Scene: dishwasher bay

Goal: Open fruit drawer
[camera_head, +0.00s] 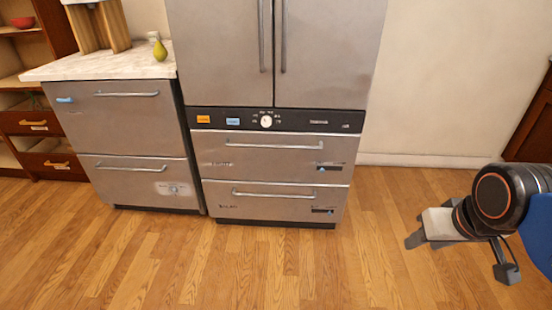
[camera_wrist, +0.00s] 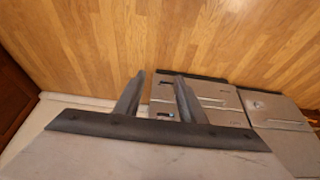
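A steel refrigerator (camera_head: 310,60) has two stacked drawers below its doors and a black control strip. The upper drawer (camera_head: 275,150) and the lower drawer (camera_head: 270,202) both look closed, each with a horizontal bar handle. Small markings on them are too small to read, so I cannot tell which is the fruit drawer. The drawer fronts also show, turned over, in the wrist view (camera_wrist: 215,95). My gripper (camera_head: 460,256) is at the far right of the head view, well apart from the drawers. Its fingers (camera_wrist: 160,95) are spread with nothing between them.
Left of the refrigerator stands a closed two-drawer steel unit (camera_head: 140,128) with a pale countertop (camera_head: 105,65) holding a pear (camera_head: 160,50). A wooden shelf unit (camera_head: 40,110) is at far left. The wood floor (camera_head: 290,270) ahead is clear.

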